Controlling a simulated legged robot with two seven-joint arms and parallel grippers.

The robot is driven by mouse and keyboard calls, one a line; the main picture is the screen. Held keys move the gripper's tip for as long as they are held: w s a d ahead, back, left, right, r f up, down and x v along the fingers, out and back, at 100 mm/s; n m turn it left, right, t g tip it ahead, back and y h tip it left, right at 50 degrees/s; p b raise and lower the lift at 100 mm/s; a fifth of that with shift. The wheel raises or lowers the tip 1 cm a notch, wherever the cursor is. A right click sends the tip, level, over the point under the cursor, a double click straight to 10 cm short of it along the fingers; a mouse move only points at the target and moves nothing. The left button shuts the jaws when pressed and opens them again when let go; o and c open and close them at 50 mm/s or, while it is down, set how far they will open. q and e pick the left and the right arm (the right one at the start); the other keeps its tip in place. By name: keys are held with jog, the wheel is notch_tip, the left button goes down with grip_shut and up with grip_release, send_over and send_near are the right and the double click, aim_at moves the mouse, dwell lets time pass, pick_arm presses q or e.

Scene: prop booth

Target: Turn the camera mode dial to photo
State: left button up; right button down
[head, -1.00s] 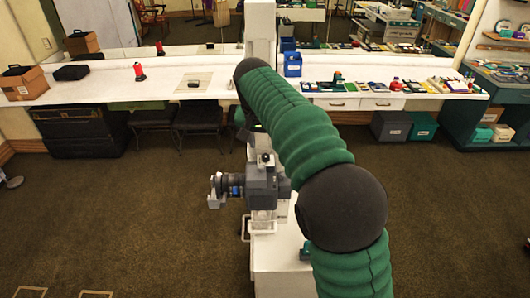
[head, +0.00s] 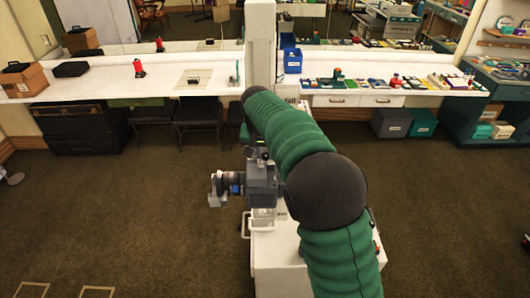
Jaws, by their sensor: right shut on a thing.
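The dark grey camera (head: 262,182) stands on a white stand in the middle of the head view, its lens (head: 232,184) pointing left. My right arm, in a green sleeve, reaches over from the lower right and bends down behind itself towards the camera's top. My right gripper (head: 262,153) is mostly hidden at the top of the camera, beside the sleeve. It is shut on what seems to be the mode dial. The dial's marks and setting are too small and covered to read. My left gripper is not in view.
A white cabinet (head: 277,262) stands below the camera. A long white counter (head: 110,82) runs along the back, with a blue box (head: 291,60) and several small props. Brown carpet is open to the left and right.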

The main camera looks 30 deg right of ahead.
dwell(0.4)
jog(key=m+p, duration=0.1)
jog(key=m+g+p, duration=0.1)
jog(key=m, duration=0.1)
jog(key=shift+w+a+r+h, duration=0.1)
jog(key=shift+w+r+h, duration=0.1)
jog(key=shift+h, duration=0.2)
jog(key=m+g+p, duration=0.1)
jog(key=m+p, duration=0.1)
jog(key=m, duration=0.1)
jog(key=shift+p, duration=0.35)
jog(key=m+g+p, duration=0.1)
jog(key=m+p, duration=0.3)
jog(key=shift+w+g+h, duration=0.2)
jog(key=shift+g+h, duration=0.1)
jog(key=shift+g, duration=0.1)
jog(key=shift+f+m+g+p, duration=0.1)
jog(key=shift+m+g+p, duration=0.2)
jog(key=shift+m+p, duration=0.55)
jog(key=shift+w, duration=0.1)
jog(key=c, duration=1.2)
grip_release()
jog(key=shift+f, duration=0.1)
jog(key=shift+c, duration=0.2)
